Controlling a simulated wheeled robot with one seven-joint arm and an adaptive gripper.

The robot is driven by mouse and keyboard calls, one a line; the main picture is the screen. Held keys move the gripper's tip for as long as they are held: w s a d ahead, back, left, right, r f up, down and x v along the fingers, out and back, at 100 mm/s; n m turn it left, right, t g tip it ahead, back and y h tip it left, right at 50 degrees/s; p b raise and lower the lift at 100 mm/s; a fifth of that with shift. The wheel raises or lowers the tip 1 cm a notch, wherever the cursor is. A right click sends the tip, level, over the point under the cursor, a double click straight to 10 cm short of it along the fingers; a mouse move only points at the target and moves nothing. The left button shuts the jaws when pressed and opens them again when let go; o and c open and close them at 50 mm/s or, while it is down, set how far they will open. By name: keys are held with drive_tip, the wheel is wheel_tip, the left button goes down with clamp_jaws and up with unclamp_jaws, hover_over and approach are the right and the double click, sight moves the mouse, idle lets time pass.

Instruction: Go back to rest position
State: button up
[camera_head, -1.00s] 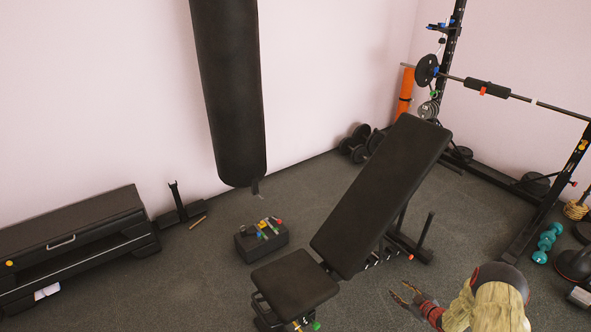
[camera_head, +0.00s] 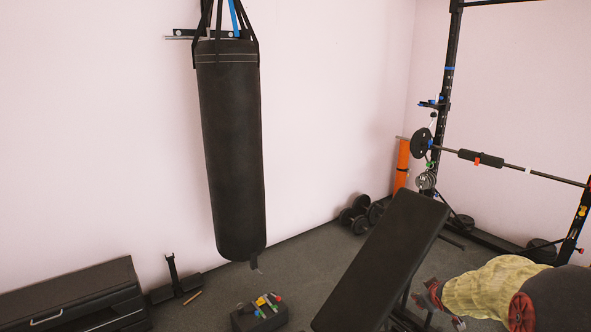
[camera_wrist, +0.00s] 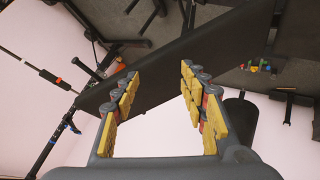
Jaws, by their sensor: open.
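My gripper (camera_wrist: 160,76) is open and empty in the wrist view, its yellow-padded fingers spread apart. Behind the fingers the black weight bench (camera_wrist: 135,78) runs diagonally across that tilted view. In the head view my gripper (camera_head: 427,296) is small and dark red at the lower right, just right of the bench backrest (camera_head: 385,262). My arm with its yellow cover reaches in from the lower right edge. I cannot tell from the head view how far the gripper is from the bench, and no contact shows.
A black punching bag (camera_head: 231,150) hangs left of centre. A black box (camera_head: 258,317) with small coloured items stands on the floor below it. A barbell (camera_head: 510,166) rests on the rack at the right. Dumbbells (camera_head: 356,217) lie by the wall. A dark cabinet (camera_head: 75,288) stands at the lower left.

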drive_tip(key=s+a+r+m+g+p, duration=0.1)
drive_tip(key=s+a+r, duration=0.4)
drive_tip(key=s+r, duration=0.25)
drive_tip(key=s+a+r+m, duration=0.2)
drive_tip(key=s+a+r, duration=0.3)
drive_tip(key=s+r, duration=0.25)
drive_tip(key=s+a+y, duration=0.1)
drive_tip(key=s+a, duration=0.3)
drive_tip(key=s, duration=0.4)
drive_tip(key=s+a+r+m+g+p, duration=0.1)
drive_tip(key=s+a, duration=0.3)
drive_tip(key=s, duration=0.5)
drive_tip(key=s+a+r+g+y, duration=0.1)
drive_tip(key=s+a, duration=0.3)
drive_tip(key=s, duration=0.4)
drive_tip(key=shift+s+y+p, duration=0.3)
drive_tip(key=shift+r, duration=0.1)
